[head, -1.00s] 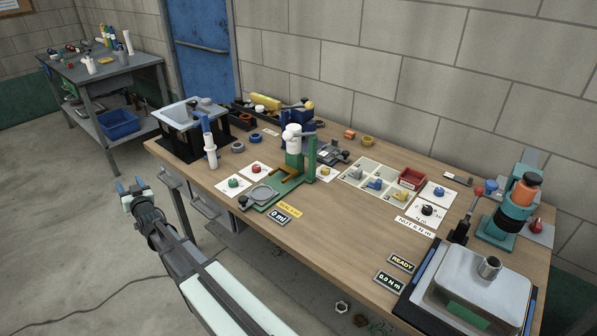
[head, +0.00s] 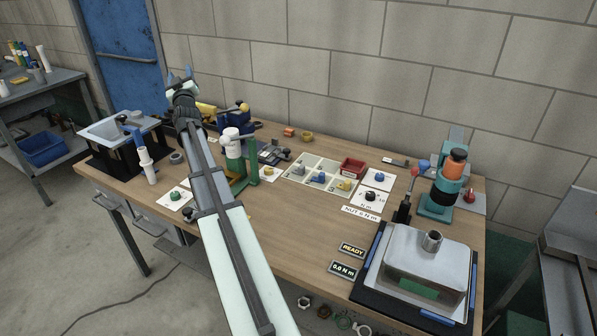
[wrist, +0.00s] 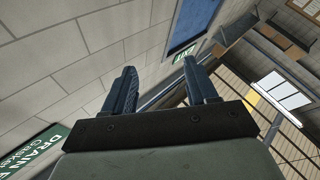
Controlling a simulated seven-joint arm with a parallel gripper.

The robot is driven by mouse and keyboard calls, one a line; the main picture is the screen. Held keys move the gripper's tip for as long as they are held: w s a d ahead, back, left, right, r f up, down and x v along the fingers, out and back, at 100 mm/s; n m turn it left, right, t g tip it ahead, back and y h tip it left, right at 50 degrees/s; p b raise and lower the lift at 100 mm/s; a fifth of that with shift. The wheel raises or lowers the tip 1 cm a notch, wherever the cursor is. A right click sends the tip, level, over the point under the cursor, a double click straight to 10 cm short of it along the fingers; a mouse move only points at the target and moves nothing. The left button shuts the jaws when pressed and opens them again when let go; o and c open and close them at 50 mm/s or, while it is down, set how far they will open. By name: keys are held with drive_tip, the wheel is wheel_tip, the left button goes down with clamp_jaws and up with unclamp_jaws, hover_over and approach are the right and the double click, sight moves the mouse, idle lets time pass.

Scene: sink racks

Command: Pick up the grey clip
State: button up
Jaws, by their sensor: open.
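The grey clip (head: 299,169) appears to be the small grey piece in the left part of a pale divided tray (head: 309,187) on the bench. A blue piece (head: 319,178) and a yellow piece (head: 345,185) lie in other compartments. My gripper (head: 179,75) is raised above the back of the bench, to the left of the tray and well apart from it.
A green stand with a white top (head: 232,145) is left of the tray, partly behind my arm. A red bin (head: 352,168) is by the tray's right end. Bare wood lies in front of the tray.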

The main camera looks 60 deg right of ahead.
drive_tip(key=s+d+r+n+g, duration=0.1)
drive_tip(key=s+d+r+g, duration=0.15)
drive_tip(key=s+d, duration=0.7)
drive_tip(key=s+d+f+n+g+y, duration=0.1)
drive_tip(key=s+d+f+n+y, duration=0.15)
drive_tip(key=s+d+f, duration=0.35)
drive_tip(key=g+y, duration=0.8)
drive_tip(key=y, duration=0.5)
approach(300, 166)
drive_tip(key=shift+n+h, duration=0.25)
drive_tip(key=x, duration=0.4)
drive_tip(key=shift+s+d+f, duration=0.1)
drive_tip(key=shift+d+f, duration=0.1)
drive_tip(key=shift+f, duration=0.25)
drive_tip(key=shift+w+a+x, duration=0.1)
drive_tip(key=shift+a+x, duration=0.05)
drive_tip(key=shift+x, duration=1.2)
drive_tip(key=shift+w+a+x, duration=0.15)
drive_tip(key=shift+x, duration=1.15)
drive_tip(key=shift+r, duration=0.15)
drive_tip(key=c, duration=1)
